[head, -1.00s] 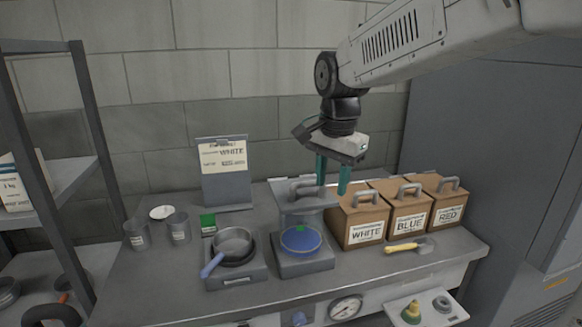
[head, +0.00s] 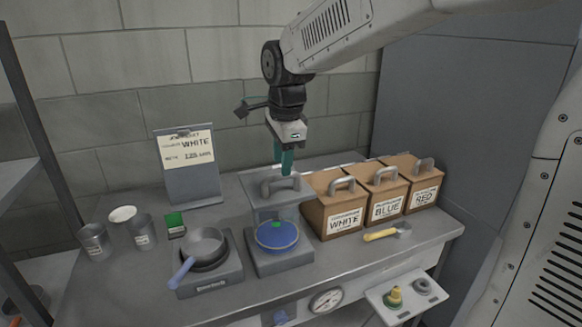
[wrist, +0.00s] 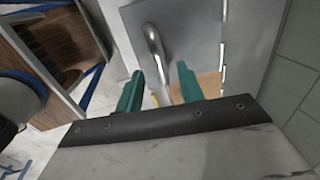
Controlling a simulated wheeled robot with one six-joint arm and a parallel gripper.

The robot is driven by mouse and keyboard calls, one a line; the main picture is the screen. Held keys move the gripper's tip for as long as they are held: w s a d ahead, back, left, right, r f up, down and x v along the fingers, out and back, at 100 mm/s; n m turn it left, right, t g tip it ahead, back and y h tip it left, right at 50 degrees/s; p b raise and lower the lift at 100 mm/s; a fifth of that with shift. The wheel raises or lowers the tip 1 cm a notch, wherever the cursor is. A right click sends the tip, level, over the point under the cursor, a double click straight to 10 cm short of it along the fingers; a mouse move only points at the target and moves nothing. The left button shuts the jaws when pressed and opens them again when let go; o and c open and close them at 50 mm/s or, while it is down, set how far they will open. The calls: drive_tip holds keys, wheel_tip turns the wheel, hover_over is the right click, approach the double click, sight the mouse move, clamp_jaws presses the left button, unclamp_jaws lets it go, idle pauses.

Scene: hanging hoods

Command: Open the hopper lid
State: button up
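A grey lidded housing (head: 262,196) with a grey loop handle (head: 281,184) on top stands over a blue round pan (head: 277,236) at the bench's middle. No part is marked as the hopper, so I cannot tell whether this top is its lid. The top looks closed. My gripper (head: 284,172) points down just above or behind the handle. In the wrist view my gripper (wrist: 160,85) has its green fingers apart and empty, with the handle (wrist: 157,60) slightly beyond and between them. Contact is not visible.
Boxes labelled WHITE (head: 343,222), BLUE (head: 387,210) and RED (head: 425,198), with handles, stand close on the right. A pan (head: 205,243) sits on the left, a label stand (head: 192,184) behind it. A yellow-handled scoop (head: 383,234) lies in front of the boxes.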

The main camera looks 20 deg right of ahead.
sight(275, 176)
drive_tip(key=shift+w+f, duration=0.15)
drive_tip(key=shift+f, duration=0.65)
drive_tip(key=shift+w+f, duration=0.15)
drive_tip(key=shift+f, duration=0.65)
